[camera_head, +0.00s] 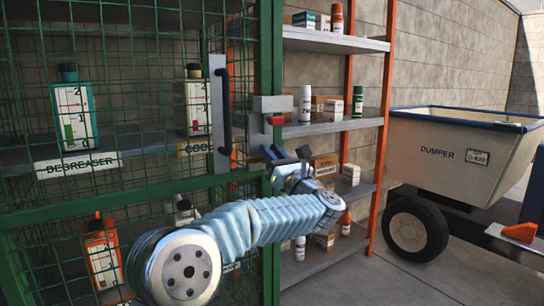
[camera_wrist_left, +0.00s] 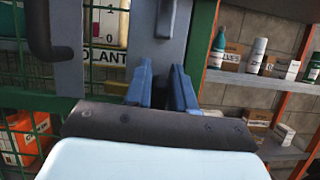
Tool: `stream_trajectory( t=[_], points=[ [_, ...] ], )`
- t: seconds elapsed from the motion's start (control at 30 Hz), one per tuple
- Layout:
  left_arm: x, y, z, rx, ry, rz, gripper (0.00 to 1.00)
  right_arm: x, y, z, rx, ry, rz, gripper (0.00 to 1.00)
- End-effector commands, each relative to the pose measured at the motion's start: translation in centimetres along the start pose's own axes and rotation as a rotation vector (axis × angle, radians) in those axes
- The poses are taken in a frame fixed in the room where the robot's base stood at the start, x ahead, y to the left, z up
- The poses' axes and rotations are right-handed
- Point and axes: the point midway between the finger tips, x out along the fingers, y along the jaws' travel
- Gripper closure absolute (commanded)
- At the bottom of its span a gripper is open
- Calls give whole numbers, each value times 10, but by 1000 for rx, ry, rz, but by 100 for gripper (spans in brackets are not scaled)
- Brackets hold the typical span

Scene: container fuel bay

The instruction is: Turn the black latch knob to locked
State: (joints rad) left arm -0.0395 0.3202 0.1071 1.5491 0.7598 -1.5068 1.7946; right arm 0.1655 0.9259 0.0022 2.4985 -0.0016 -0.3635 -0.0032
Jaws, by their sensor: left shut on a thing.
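The green mesh cage door (camera_head: 130,195) carries a grey handle plate with a black vertical pull handle (camera_head: 225,110). To its right a grey latch housing (camera_head: 272,104) with a small red piece sits on the green post. My left gripper (camera_head: 274,154) is just below this housing, its blue fingers pointing at the latch. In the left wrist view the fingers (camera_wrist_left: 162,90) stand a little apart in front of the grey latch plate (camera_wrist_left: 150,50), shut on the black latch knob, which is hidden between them. The knob's angle cannot be told. My right gripper is out of view.
Bottles, including a green degreaser bottle (camera_head: 75,115), stand behind the mesh. An orange-framed shelf (camera_head: 335,42) with boxes and bottles is close on the right. A dumper (camera_head: 440,155) stands farther right on the open concrete floor.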

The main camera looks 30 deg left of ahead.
Motion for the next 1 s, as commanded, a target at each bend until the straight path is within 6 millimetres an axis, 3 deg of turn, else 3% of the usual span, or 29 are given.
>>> stream_trajectory(
  t=[0.5,0.77,1.0],
  points=[
    [-2,-8,-4,370,0,-155,100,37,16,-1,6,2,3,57],
    [-2,-12,-3,599,0,-252,100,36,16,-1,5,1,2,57],
    [-2,-16,-4,812,0,-340,100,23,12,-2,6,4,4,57]
  ],
)
